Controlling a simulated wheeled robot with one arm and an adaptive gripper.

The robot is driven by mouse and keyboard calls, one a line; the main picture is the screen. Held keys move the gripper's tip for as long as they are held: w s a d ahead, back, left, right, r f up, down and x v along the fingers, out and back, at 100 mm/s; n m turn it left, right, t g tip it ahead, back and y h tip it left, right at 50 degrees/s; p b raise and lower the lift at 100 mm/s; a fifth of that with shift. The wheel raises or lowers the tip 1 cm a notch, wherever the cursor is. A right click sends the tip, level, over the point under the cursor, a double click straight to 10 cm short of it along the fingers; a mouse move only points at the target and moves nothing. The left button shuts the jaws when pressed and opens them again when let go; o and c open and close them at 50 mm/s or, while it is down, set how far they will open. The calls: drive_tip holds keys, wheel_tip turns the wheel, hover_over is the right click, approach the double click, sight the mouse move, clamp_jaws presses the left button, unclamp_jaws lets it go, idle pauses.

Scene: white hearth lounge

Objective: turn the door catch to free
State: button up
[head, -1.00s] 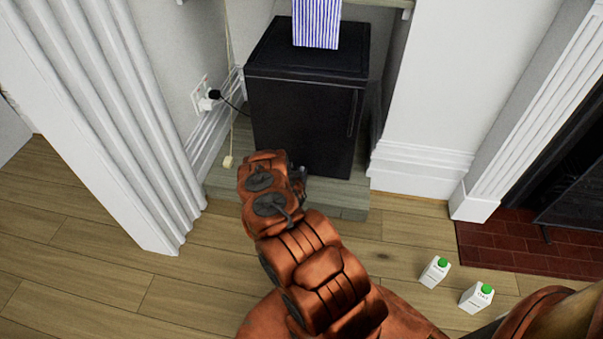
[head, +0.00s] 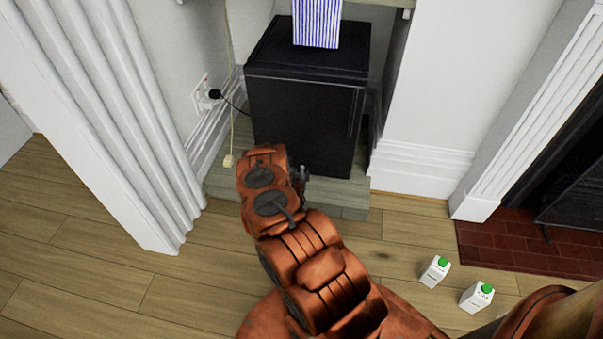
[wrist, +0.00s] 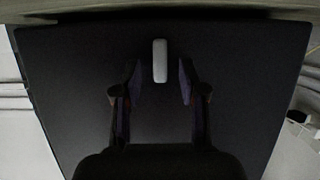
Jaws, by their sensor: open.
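The catch (wrist: 160,60) is a pale grey upright bar on a dark door panel (wrist: 230,75) in the wrist view. My gripper (wrist: 159,82) is open, with one finger on each side of the catch's lower end and a gap on both sides. I cannot tell how far the fingertips are from the panel. In the head view the black mini fridge (head: 300,112) stands in an alcove, and my gripper (head: 302,180) shows only in part at its lower front, behind my orange arm. The catch is hidden there.
A blue-striped box (head: 317,22) stands on the fridge. A black plug (head: 214,94) and cable are at the left wall, with a hanging cord (head: 229,160). Two white cartons (head: 435,271) (head: 476,297) with green caps stand on the floor at right, near a brick hearth (head: 500,245).

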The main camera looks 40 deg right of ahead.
drive_tip(key=v, duration=0.9)
drive_tip(key=shift+a, duration=0.15)
drive_tip(key=shift+r, duration=0.15)
idle(0.4)
